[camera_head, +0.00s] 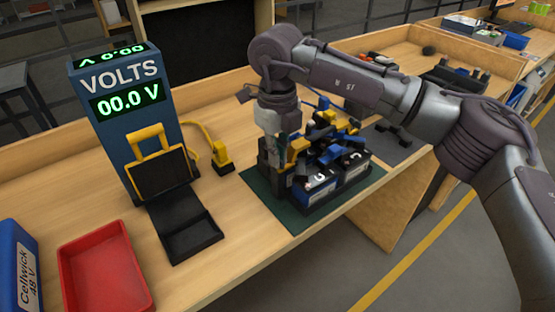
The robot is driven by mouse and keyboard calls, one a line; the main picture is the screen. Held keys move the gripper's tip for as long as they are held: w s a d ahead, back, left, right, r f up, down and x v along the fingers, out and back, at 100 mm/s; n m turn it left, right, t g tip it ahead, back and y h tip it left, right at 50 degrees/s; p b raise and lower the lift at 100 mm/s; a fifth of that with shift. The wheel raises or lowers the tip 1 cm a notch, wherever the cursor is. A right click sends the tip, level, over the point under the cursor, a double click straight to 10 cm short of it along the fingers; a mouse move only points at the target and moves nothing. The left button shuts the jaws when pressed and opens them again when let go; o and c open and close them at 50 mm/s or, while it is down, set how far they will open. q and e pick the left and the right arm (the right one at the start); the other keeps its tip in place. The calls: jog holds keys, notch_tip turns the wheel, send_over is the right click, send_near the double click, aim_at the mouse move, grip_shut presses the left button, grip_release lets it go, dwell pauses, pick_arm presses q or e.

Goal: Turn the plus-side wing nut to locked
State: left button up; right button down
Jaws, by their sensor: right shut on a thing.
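The battery assembly (332,182), dark blocks with yellow and blue parts on top, sits on a green mat (290,219). My right gripper (275,148) points down at the left end of the assembly. It is shut on a small part there, apparently the wing nut; the fingers hide the nut, and its lock position cannot be read. The plus and minus marks are too small to tell. My left gripper is not in view.
A yellow connector (222,158), a red tray (103,268) and a blue Cellwick 48 V box (18,265) are on the bench. Bare wood lies between.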

jog(key=shift+r+m+b, duration=0.1)
jog(key=shift+m+b, duration=0.2)
jog(key=shift+m, duration=0.3)
jog(key=shift+w, duration=0.1)
jog(key=c, duration=1.3)
grip_release()
notch_tip(320, 180, up, 12)
